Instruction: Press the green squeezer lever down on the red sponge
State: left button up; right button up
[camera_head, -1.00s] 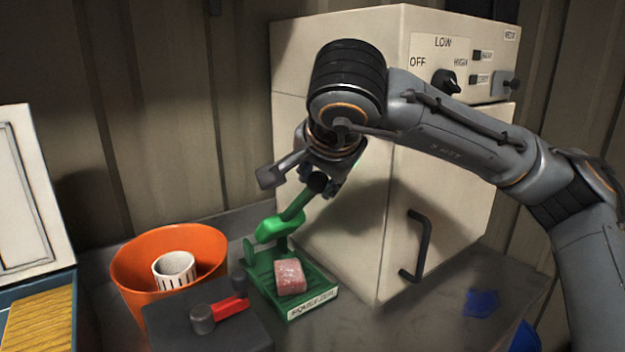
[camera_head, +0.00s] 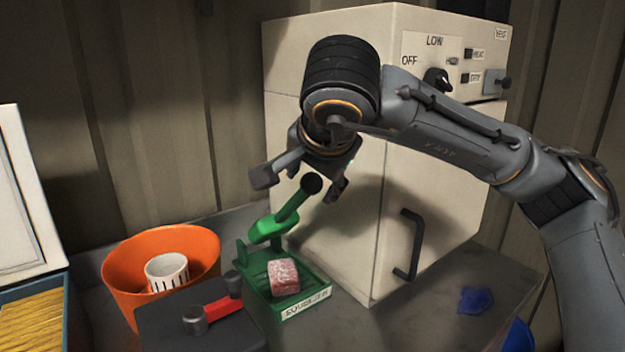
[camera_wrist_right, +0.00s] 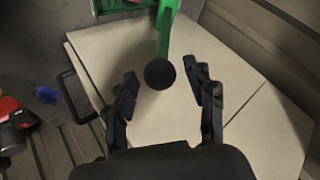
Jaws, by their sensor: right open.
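The green squeezer lever (camera_head: 283,220) stands raised and tilted, with a black ball knob (camera_head: 311,183) at its upper end. The red sponge (camera_head: 284,276) lies on the green squeezer base (camera_head: 262,262) below the lever. My right gripper (camera_head: 299,184) is open, with its fingers on either side of the knob. In the right wrist view the knob (camera_wrist_right: 160,74) sits between the open fingertips (camera_wrist_right: 166,88), with gaps visible on both sides. My left gripper is not in view.
A cream cabinet (camera_head: 325,225) with a dark handle (camera_head: 409,245) stands close behind the squeezer. An orange bucket (camera_head: 200,255) holding a white slotted cup (camera_head: 167,270) is at left. A dark block with a red-handled lever (camera_head: 220,309) stands in front. A blue scrap (camera_head: 480,299) lies at right.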

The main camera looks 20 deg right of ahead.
jog(key=v, duration=1.1)
jog(key=shift+s+r, duration=0.2)
jog(key=shift+s, duration=0.05)
